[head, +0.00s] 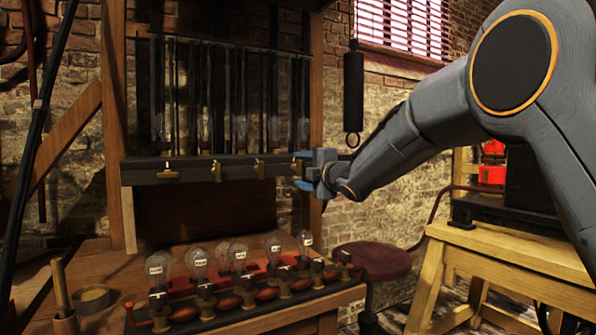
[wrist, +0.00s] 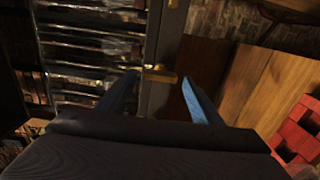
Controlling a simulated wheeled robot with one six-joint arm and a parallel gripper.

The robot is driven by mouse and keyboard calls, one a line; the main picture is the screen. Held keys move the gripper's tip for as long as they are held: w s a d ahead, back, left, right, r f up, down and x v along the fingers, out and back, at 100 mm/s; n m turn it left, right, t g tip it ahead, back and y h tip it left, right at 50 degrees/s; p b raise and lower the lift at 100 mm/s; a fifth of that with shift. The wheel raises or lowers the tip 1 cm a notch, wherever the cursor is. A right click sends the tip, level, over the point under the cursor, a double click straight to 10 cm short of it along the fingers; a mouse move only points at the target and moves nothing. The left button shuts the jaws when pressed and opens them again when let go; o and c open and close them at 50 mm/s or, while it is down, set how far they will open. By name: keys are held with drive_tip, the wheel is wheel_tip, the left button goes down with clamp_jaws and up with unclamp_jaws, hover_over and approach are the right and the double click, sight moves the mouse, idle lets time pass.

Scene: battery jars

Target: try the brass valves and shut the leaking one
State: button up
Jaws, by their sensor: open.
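Several brass valves sit along the front of a dark rail below the glass jars in the head view. The leftmost valve (head: 170,171), a second valve (head: 216,171) and a third valve (head: 259,169) show clearly. My gripper (head: 303,170) is at the right end of the rail, its blue fingers apart, one above the other in the picture. In the wrist view, my gripper (wrist: 161,98) is open and empty, with a brass valve (wrist: 160,76) ahead between its fingertips. I cannot tell whether the fingers touch it. No leak is clearly visible.
Tall glass jars (head: 240,95) stand behind the rail in a wooden frame (head: 115,120). Below, labelled glass bulbs (head: 196,262) stand on a bench with brass fittings (head: 206,300). A dark cylinder (head: 353,90) hangs right of the frame. A stool (head: 372,260) stands lower right.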

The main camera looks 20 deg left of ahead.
drive_tip(key=v, duration=0.5)
drive_tip(key=shift+s, duration=0.1)
